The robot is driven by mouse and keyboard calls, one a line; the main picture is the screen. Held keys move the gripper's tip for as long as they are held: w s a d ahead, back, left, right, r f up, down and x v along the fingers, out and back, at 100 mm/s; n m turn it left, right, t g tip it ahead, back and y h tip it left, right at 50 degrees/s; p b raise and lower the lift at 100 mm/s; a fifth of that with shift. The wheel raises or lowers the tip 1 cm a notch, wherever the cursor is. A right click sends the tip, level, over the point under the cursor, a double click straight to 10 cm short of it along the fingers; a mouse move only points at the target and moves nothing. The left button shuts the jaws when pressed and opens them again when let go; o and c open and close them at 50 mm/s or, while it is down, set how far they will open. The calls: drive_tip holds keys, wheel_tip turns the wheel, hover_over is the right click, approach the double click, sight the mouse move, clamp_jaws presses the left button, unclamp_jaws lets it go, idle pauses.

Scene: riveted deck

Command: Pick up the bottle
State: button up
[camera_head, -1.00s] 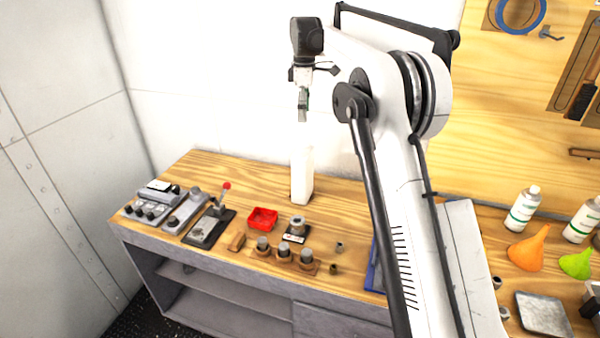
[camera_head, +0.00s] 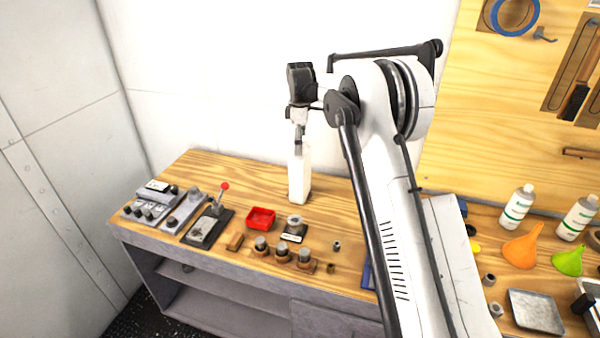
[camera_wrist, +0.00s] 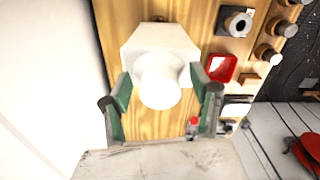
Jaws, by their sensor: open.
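A plain white bottle (camera_head: 299,178) stands upright on the wooden workbench, near its back edge by the white wall. My gripper (camera_head: 298,150) is above it in the head view, fingers pointing down at its top. In the wrist view the bottle (camera_wrist: 160,75) shows from above, with its round cap towards the camera and its squarish body beyond. The two green-padded fingers of my gripper (camera_wrist: 160,108) are apart, one on each side of the cap. I cannot tell whether either finger touches the bottle.
A red tray (camera_head: 261,218), a spool-like part on a dark base (camera_head: 294,227) and several metal cylinders in wooden blocks (camera_head: 283,255) stand in front of the bottle. A lever unit (camera_head: 209,224) is to the left. The wall is close behind.

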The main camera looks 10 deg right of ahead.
drive_tip(key=shift+f, duration=0.1)
drive_tip(key=shift+c, duration=0.3)
clamp_jaws()
